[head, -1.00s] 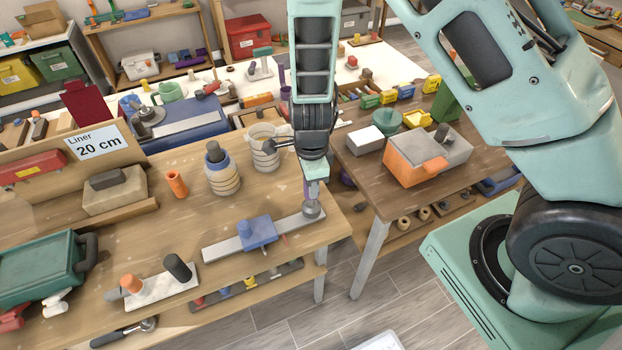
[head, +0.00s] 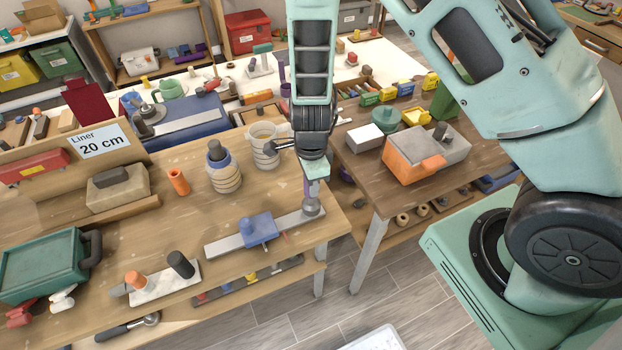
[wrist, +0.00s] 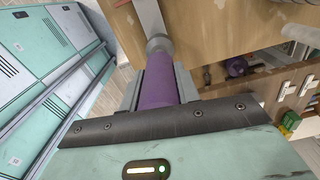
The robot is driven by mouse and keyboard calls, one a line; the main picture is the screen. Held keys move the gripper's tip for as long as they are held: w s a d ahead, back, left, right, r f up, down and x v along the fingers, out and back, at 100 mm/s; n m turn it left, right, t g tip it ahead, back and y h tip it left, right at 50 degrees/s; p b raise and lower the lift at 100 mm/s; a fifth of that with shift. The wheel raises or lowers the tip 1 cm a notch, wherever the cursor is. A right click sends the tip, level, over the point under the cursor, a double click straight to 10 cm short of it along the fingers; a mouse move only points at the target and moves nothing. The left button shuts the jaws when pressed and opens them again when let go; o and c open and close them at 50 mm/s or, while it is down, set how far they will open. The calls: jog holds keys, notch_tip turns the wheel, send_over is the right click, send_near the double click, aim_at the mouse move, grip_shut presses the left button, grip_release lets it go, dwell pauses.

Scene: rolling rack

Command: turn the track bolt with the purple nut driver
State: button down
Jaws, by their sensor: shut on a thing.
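The purple nut driver (wrist: 160,84) is held between the jaws of my gripper (wrist: 158,88) in the wrist view. In the head view only a thin strip of its purple handle (head: 307,188) shows under my wrist. The handle points down at the right end of the grey metal track (head: 228,247), which lies near the table's front right corner. A round grey piece (head: 312,208) sits at that end, just under the driver; it also shows in the wrist view (wrist: 158,44). The track bolt itself cannot be told apart there. A blue block (head: 257,230) straddles the track.
A striped jar (head: 222,175), a pale mug (head: 263,150) and an orange cylinder (head: 179,182) stand behind the track. A second table (head: 365,185) with an orange and grey block (head: 415,160) is at the right, across a narrow gap.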

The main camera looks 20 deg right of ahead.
jog(key=shift+r+p, duration=1.2)
jog(key=shift+r, duration=0.15)
jog(key=shift+r+p, duration=0.3)
jog(key=shift+r, duration=1.75)
jog(key=n, duration=0.6)
jog(key=shift+f+b, duration=0.1)
jog(key=shift+b, duration=0.25)
jog(key=n, duration=0.5)
jog(key=shift+w+b, duration=0.1)
jog(key=shift+b, duration=0.3)
